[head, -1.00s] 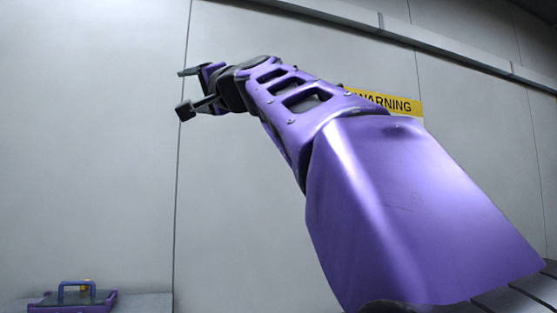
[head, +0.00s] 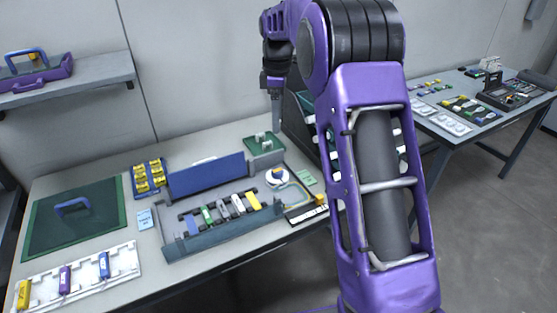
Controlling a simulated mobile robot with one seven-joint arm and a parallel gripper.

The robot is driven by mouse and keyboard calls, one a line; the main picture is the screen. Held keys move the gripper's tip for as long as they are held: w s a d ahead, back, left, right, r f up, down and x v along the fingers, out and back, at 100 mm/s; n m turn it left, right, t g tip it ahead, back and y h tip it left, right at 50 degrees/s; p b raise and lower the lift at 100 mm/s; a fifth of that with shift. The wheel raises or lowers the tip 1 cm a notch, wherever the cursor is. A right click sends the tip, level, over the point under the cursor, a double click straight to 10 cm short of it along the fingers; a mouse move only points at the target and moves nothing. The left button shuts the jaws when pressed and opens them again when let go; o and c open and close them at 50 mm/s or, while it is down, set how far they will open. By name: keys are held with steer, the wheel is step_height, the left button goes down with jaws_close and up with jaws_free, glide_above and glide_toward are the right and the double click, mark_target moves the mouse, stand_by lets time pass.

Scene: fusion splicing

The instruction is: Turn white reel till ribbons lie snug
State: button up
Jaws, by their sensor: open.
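The white reel (head: 277,179) sits at the right end of a grey splice tray (head: 215,243) on the near table. A blue and yellow spot marks its top. A thin pale ribbon loop (head: 303,187) curves to the right of the reel; its snugness is too small to judge. My gripper (head: 276,108) points down above and behind the reel, clear of it. It is open and seen edge-on, with nothing visible in it. My purple arm hides what lies to the right.
Coloured blocks (head: 224,211) sit in the tray, in front of an upright blue panel (head: 207,176). A green mat (head: 75,218) and white holder (head: 85,278) lie left. Another table (head: 480,105) stands far right.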

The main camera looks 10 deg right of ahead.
mark_target(277, 170)
step_height(277, 170, down, 17)
steer(key=shift+f+b, duration=0.15)
steer(key=shift+b, duration=1)
jaws_close()
